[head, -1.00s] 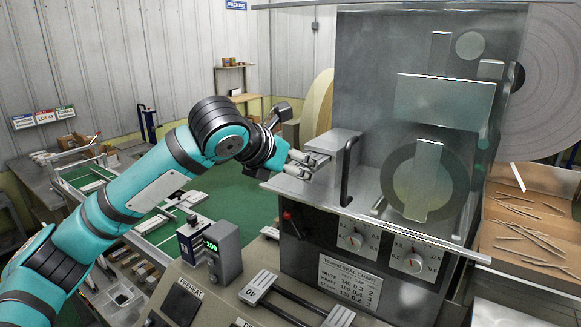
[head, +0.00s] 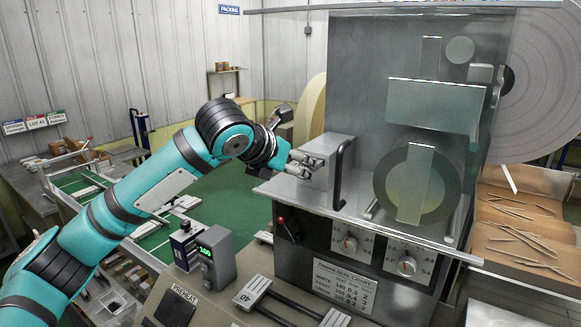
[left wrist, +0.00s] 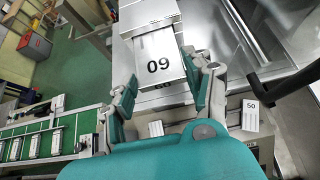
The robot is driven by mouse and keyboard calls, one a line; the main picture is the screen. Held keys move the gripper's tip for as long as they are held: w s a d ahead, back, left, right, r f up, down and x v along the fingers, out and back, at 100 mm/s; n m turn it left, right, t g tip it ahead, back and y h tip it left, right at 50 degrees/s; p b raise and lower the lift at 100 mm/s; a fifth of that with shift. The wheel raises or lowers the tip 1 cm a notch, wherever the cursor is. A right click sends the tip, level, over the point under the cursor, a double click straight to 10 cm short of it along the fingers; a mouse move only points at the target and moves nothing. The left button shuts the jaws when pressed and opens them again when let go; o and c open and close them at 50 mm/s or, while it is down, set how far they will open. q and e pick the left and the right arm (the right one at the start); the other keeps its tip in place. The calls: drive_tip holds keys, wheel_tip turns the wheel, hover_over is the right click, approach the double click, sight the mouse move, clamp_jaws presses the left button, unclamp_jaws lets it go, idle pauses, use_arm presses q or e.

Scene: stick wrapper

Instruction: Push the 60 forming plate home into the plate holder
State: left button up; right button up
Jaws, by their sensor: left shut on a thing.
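The 60 forming plate (left wrist: 160,62) is a pale flat plate whose number shows upside down in the left wrist view. Its far part is inside the metal plate holder (left wrist: 148,14), and its numbered near part sticks out. In the head view the plate holder (head: 335,148) is the silver box on the machine's left ledge. My left gripper (head: 308,165) is at the holder's near left side. In the left wrist view its fingers (left wrist: 160,95) stand on both sides of the plate, shut on its near part. The holder's inside is hidden. My right gripper is not in view.
A black curved handle (head: 340,175) stands just right of the holder. A 50 plate (left wrist: 250,115) lies to the right below the gripper. A 40 plate (head: 250,293) sits on the console. A display box (head: 213,258) stands on the console, below my left arm.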

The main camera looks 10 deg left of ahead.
use_arm(q)
drive_tip(key=shift+w+d, duration=0.3)
drive_tip(key=shift+w, duration=0.5)
drive_tip(key=o, duration=1.3)
drive_tip(key=shift+o, duration=0.3)
drive_tip(key=v, duration=1.2)
